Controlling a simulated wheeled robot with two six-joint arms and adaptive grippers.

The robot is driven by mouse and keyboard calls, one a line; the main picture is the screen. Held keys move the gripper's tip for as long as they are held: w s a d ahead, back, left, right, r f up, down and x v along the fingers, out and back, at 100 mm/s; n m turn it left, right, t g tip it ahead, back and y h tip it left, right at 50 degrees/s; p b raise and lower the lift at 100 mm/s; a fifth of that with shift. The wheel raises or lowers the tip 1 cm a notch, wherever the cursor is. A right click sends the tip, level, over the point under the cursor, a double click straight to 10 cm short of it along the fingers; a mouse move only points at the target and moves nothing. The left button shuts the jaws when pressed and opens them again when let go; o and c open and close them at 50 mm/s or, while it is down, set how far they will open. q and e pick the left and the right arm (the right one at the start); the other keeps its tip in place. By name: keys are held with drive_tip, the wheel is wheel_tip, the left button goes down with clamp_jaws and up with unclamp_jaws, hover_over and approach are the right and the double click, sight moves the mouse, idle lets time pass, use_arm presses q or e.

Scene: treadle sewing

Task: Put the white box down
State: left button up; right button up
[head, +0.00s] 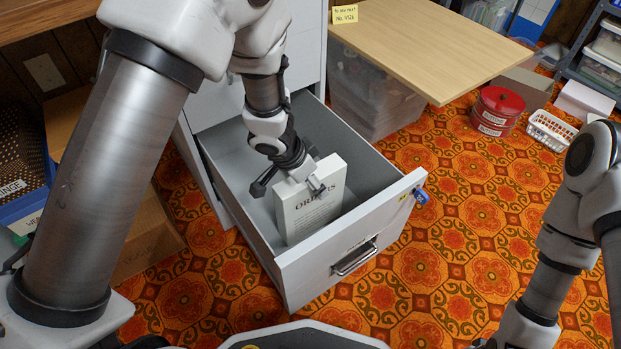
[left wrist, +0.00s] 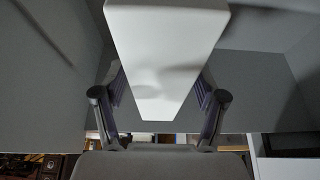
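The white box (head: 311,207), with "ORDERS" printed on its front, is upright inside the open grey drawer (head: 340,252). My left gripper (head: 292,186) reaches down into the drawer at the box's top, with its fingers on either side of it. In the left wrist view the white box (left wrist: 165,55) fills the space between the pads of my left gripper (left wrist: 160,95), which appear to press on its sides. Whether the box's bottom touches the drawer floor is hidden by the drawer front. My right arm is at the right edge; its gripper is out of view.
The drawer's front panel with its handle (head: 355,259) and a blue tag (head: 421,197) stands between me and the box. A wooden tabletop (head: 430,45) overhangs a clear bin (head: 372,95). A red tin (head: 497,110) and white basket (head: 551,130) are on the patterned floor.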

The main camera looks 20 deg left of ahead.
use_arm(q)
drive_tip(key=p+v, duration=0.8)
drive_tip(key=v, duration=0.3)
drive_tip(key=shift+r, duration=0.3)
drive_tip(key=shift+s+a+r, duration=0.1)
drive_tip(key=shift+s+r, duration=0.1)
drive_tip(key=shift+r, duration=0.2)
drive_tip(key=shift+f, duration=0.1)
